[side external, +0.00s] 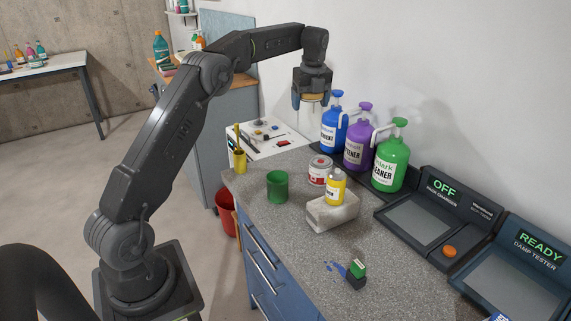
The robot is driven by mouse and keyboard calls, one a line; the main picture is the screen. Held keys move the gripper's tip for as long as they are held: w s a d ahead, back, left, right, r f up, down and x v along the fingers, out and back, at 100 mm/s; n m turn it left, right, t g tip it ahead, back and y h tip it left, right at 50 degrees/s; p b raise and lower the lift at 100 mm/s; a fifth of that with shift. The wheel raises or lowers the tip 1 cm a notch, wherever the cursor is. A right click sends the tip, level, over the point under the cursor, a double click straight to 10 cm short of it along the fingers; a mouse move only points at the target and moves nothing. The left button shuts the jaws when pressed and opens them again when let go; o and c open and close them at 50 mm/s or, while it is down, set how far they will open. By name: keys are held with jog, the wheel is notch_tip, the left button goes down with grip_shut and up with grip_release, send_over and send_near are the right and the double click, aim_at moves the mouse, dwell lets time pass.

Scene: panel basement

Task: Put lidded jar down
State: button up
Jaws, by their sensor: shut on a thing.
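My gripper (312,98) points down above the far part of the counter. It is shut on the lidded jar (311,113), a pale, clear-looking jar with a yellowish lid between the fingers. The jar hangs upright in the air, in front of the wall and left of the blue jug. Its lower end shows above the white panel area, and I cannot tell its exact height above the surface. The speckled grey counter (290,240) lies below and nearer the camera.
Blue (334,128), purple (358,148) and green (390,165) jugs stand along the wall. A tin (320,171), green cup (277,187), yellow brush holder (239,161) and yellow bottle (335,188) on a pale block (332,211) occupy the counter. The front left counter is mostly clear.

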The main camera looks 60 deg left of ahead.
jog(key=s+a, duration=0.3)
jog(key=a, duration=0.6)
jog(key=shift+w+a+f, duration=0.1)
jog(key=shift+f, duration=3.9)
jog(key=shift+w+f, duration=0.1)
jog(key=shift+f, duration=3.85)
jog(key=shift+f, duration=0.15)
jog(key=o, duration=1)
jog(key=shift+c, duration=0.2)
